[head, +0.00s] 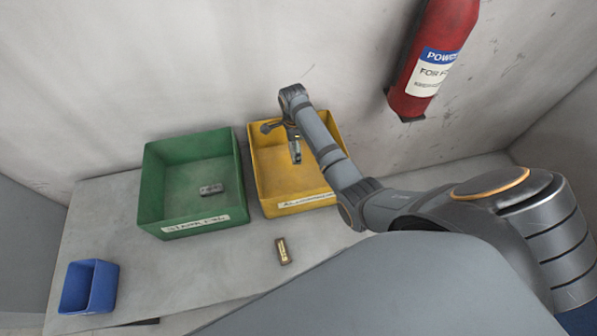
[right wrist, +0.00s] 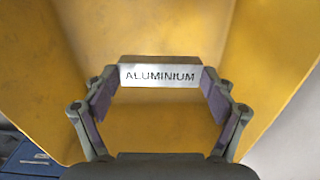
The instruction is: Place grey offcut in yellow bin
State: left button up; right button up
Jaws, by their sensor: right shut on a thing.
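A grey offcut (right wrist: 160,75) marked "ALUMINIUM" is between the fingertips of my right gripper (right wrist: 160,82) in the right wrist view. The gripper is shut on its two ends. In the head view my right gripper (head: 295,150) hangs over the inside of the yellow bin (head: 266,196), and the offcut is small there. The bin's yellow walls and floor fill most of the right wrist view (right wrist: 160,130). The offcut appears to be above the bin floor; its exact height is hard to tell. My left gripper is out of view.
A green bin (head: 165,217) stands just left of the yellow one, with a grey block (head: 211,188) inside. A brass-coloured block (head: 283,251) lies on the grey table (head: 150,262) in front. A small blue bin (head: 75,300) is front left. A red extinguisher (head: 425,90) hangs on the wall.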

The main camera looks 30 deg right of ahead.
jog(key=shift+w+d+f+b, duration=0.2)
jog(key=shift+d+f+b, duration=0.05)
jog(key=shift+d+b, duration=0.1)
jog(key=shift+d+r, duration=0.1)
jog(key=shift+r, duration=0.2)
jog(key=shift+r+n, duration=0.15)
jog(key=shift+n, duration=0.15)
send_over(297, 167)
notch_tip(297, 167, down, 6)
jog(key=shift+w+f, duration=0.1)
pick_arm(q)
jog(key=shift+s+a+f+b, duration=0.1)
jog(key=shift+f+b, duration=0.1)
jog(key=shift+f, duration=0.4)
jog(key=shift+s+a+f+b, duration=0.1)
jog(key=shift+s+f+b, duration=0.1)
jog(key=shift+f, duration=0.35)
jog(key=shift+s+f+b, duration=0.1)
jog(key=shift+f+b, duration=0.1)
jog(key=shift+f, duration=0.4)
pick_arm(e)
jog(key=shift+f, duration=1.85)
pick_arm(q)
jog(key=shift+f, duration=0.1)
pick_arm(e)
jog(key=shift+f, duration=0.1)
jog(key=o, duration=1.1)
